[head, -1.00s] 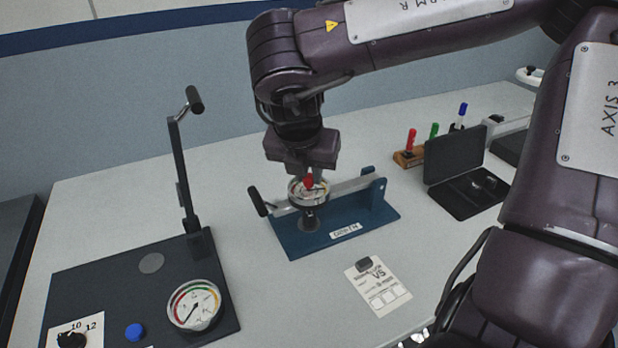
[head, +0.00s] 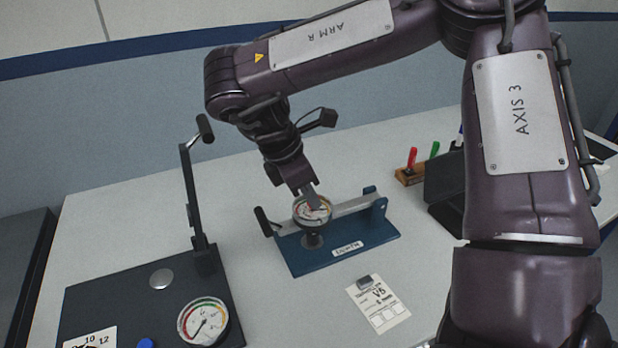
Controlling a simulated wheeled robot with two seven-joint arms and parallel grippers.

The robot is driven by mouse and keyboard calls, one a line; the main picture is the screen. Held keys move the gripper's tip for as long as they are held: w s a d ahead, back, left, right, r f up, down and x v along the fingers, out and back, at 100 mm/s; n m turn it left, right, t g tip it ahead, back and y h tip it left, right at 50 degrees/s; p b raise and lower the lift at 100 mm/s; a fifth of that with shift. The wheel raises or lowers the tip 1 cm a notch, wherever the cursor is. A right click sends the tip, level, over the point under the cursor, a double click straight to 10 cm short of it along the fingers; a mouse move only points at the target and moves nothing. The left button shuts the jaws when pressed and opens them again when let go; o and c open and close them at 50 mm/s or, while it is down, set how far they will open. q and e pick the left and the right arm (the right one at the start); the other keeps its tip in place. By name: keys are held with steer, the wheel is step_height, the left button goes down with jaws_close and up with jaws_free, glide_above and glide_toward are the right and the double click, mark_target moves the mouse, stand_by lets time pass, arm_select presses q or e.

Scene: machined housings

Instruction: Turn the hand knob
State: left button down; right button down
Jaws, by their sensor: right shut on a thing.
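A blue fixture (head: 310,262) with a silver bar stands on the table. A round dial with a white face and metal rim (head: 300,219) sits at its front on a dark stem. My right gripper (head: 313,201) points down at the dial's top and is shut on a small part there, which I take to be the hand knob. The fingers hide most of this part, so its angle cannot be told. My left gripper is out of view.
A dark panel (head: 110,295) at the left carries an upright lever (head: 190,200), a gauge (head: 203,322) and a selector. A paper card (head: 379,304) lies in front of the fixture. A marker rack (head: 410,176) and a dark open case (head: 447,190) stand behind at right.

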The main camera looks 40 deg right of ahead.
steer(key=m+g+p, duration=0.1)
steer(key=m+p, duration=0.1)
steer(key=m, duration=0.1)
steer(key=shift+r, duration=0.15)
steer(key=shift+w+d+m+g+y+p, duration=0.1)
steer(key=shift+m+g+y+p, duration=0.2)
steer(key=shift+m+y+p, duration=0.45)
steer(key=shift+m, duration=1.05)
steer(key=shift+w+d+f+m+g+y, duration=0.15)
steer(key=shift+m+g+y, duration=0.25)
steer(key=shift+m, duration=0.8)
steer(key=shift+d+m+y, duration=0.1)
steer(key=shift+m+y, duration=0.25)
steer(key=shift+m, duration=0.75)
steer(key=shift+g, duration=0.3)
steer(key=c, duration=1.3)
jaws_free()
